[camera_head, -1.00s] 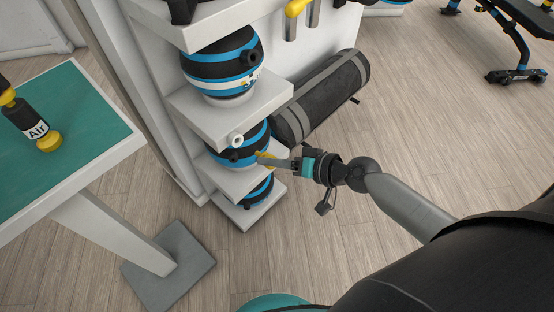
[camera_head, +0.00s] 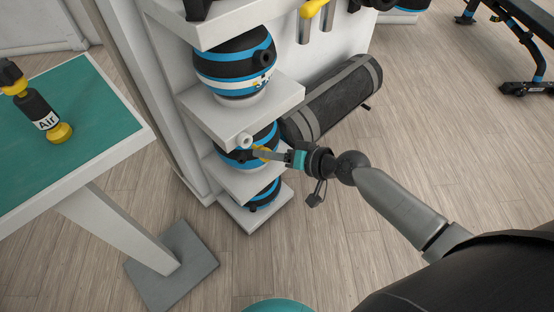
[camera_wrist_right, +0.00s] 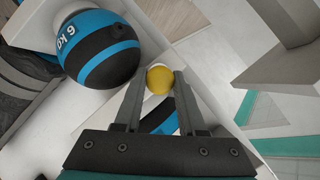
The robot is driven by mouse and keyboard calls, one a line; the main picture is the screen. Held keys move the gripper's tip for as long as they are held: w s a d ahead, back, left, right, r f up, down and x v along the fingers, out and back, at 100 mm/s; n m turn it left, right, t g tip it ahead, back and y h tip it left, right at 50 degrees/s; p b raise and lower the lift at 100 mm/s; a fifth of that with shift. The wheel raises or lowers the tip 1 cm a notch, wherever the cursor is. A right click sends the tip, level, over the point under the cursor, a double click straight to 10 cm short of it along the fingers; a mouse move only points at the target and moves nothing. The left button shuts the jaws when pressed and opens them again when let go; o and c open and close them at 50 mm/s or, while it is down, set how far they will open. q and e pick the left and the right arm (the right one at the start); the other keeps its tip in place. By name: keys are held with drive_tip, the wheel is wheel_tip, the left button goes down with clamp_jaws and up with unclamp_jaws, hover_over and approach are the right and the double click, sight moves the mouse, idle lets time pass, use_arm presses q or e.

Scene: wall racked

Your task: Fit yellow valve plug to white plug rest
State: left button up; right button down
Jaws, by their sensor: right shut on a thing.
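My right gripper (camera_head: 265,154) is shut on the yellow valve plug (camera_head: 260,149), in front of the lower shelves of the white rack. In the right wrist view the plug's round yellow end (camera_wrist_right: 160,80) sits between the two fingertips (camera_wrist_right: 158,84). The white plug rest (camera_head: 245,140) appears as a short white tube at the shelf edge, just up and left of the plug. I cannot tell whether plug and rest touch. My left gripper is not in view.
Black and blue balls (camera_head: 236,68) stand on the rack shelves (camera_head: 240,115) close around the gripper. A dark rolled bag (camera_head: 335,97) lies behind. A green-topped table (camera_head: 75,130) with an Air-labelled bottle (camera_head: 42,112) stands left. The floor in front is clear.

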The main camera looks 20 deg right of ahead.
sight(261, 146)
drive_tip(key=shift+w+a+f, duration=0.1)
drive_tip(key=shift+w+a, duration=0.15)
drive_tip(key=shift+w, duration=0.3)
drive_tip(key=shift+s, duration=0.1)
drive_tip(key=shift+w+a+f+b, duration=0.15)
drive_tip(key=shift+w+a+b, duration=0.1)
drive_tip(key=shift+w, duration=0.35)
drive_tip(key=shift+w+a+f+b, duration=0.1)
drive_tip(key=shift+w+a+b, duration=0.2)
drive_tip(key=shift+w, duration=0.25)
drive_tip(key=shift+w+a+f+b, duration=0.15)
drive_tip(key=shift+w+a+b, duration=0.1)
drive_tip(key=shift+w, duration=0.35)
drive_tip(key=shift+c, duration=2)
unclamp_jaws()
